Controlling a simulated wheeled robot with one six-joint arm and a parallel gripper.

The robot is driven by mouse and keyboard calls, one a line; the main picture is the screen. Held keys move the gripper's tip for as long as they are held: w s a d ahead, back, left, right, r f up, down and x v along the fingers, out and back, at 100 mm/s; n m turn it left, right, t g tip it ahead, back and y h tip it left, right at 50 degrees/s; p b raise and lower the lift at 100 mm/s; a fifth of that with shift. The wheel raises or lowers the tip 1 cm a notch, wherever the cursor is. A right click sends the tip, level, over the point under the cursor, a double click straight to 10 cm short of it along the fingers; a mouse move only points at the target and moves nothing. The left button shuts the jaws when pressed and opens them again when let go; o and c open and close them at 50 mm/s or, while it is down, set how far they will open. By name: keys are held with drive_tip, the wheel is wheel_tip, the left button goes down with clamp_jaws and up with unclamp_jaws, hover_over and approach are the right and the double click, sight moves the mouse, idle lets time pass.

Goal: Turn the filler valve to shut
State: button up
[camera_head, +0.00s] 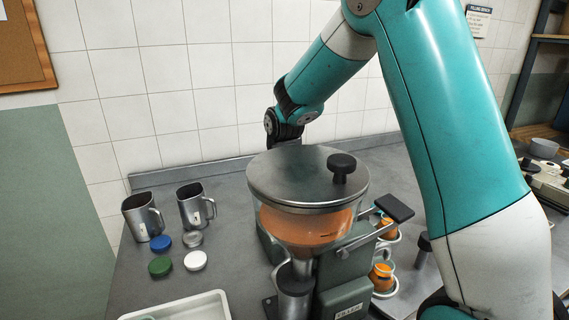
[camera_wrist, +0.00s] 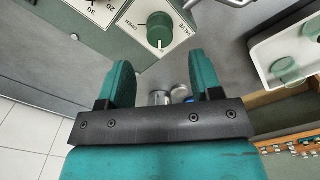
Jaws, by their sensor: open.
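The filler (camera_head: 305,225) stands on the grey bench in the head view, with a round metal lid and orange contents in its hopper. In the wrist view its green valve knob (camera_wrist: 159,29) sits on a pale plate (camera_wrist: 150,52) marked VALVE and OPEN. The knob's exact setting is hard to read. My gripper (camera_wrist: 160,72) is open and empty, its two teal fingers apart, with the knob ahead of the gap and not between them. In the head view my gripper is hidden behind the filler.
Two metal jugs (camera_head: 141,218) (camera_head: 195,206) and several coloured lids (camera_head: 160,266) stand left of the filler. A white tray (camera_head: 182,307) lies at the front; it also shows in the wrist view (camera_wrist: 262,52). Orange-filled jars (camera_head: 382,276) stand right of the filler. A tiled wall (camera_head: 200,90) is behind.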

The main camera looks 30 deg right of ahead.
wheel_tip(320, 180, up, 11)
drive_tip(key=shift+f, duration=0.2)
drive_tip(key=shift+r, duration=0.1)
idle(0.4)
